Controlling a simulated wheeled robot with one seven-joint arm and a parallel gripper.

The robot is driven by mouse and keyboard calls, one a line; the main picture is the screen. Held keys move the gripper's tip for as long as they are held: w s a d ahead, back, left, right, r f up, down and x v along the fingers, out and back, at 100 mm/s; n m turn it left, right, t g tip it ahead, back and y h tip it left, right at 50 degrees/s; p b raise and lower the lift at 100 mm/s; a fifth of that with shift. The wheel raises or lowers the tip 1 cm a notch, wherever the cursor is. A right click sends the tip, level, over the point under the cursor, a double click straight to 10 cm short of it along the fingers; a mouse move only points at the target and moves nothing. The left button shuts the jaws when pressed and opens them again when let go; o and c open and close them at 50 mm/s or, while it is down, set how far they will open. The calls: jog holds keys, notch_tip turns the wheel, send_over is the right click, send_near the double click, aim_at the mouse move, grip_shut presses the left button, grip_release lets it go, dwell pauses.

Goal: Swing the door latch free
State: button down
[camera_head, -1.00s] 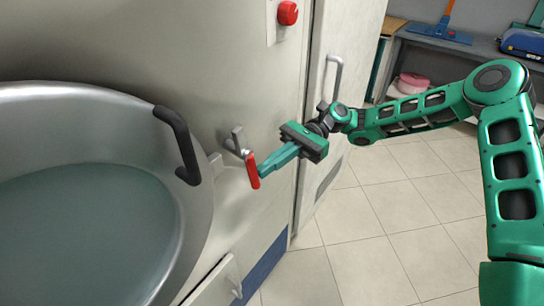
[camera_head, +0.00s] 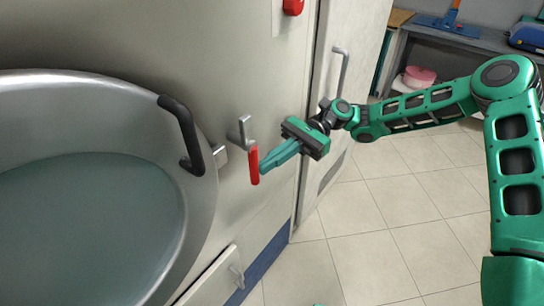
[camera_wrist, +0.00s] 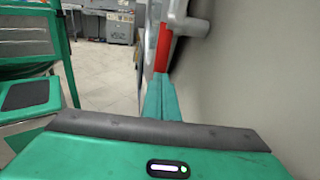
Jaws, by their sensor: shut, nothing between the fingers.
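The door latch (camera_head: 243,131) is a grey metal lever on the machine's front panel, with a red grip (camera_head: 254,166) that hangs down. It is just right of the round door's rim. My gripper (camera_head: 264,165) is shut and empty, its fingertips close against the right side of the red grip. In the wrist view the shut fingers (camera_wrist: 162,98) point at the red grip (camera_wrist: 163,47); I cannot tell whether they touch. The round door (camera_head: 195,225) has a grey rim, dark glass and a black handle (camera_head: 183,133).
A red button (camera_head: 292,7) is on the panel above the latch. A tall cabinet door with a metal handle (camera_head: 338,72) stands behind my gripper. A lower panel with a small handle (camera_head: 236,274) is below. The tiled floor (camera_head: 390,220) to the right is clear.

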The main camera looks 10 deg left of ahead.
jog(key=f+v, duration=0.1)
jog(key=v, duration=1.3)
jog(key=shift+f, duration=0.15)
jog(key=s+d+f+t+h, duration=0.4)
jog(key=s+d+f, duration=0.1)
jog(key=d, duration=0.1)
jog(key=s+d+r+t+h, duration=0.1)
jog(key=s+d+t+h, duration=0.1)
jog(key=d, duration=0.7)
jog(key=s+d+r+t+h, duration=0.1)
jog(key=s+d+t+h, duration=0.15)
jog(key=d, duration=0.65)
jog(key=s+d+r+t, duration=0.2)
jog(key=s+d+r, duration=0.1)
jog(key=s+d, duration=0.5)
jog(key=s+d+r+t+h, duration=0.1)
jog(key=s+d+r+t, duration=0.2)
jog(key=s+d, duration=0.6)
jog(key=d, duration=0.2)
jog(key=shift+s+d+r+n, duration=0.25)
jog(key=shift+s+d+n, duration=0.05)
jog(key=shift+n, duration=0.1)
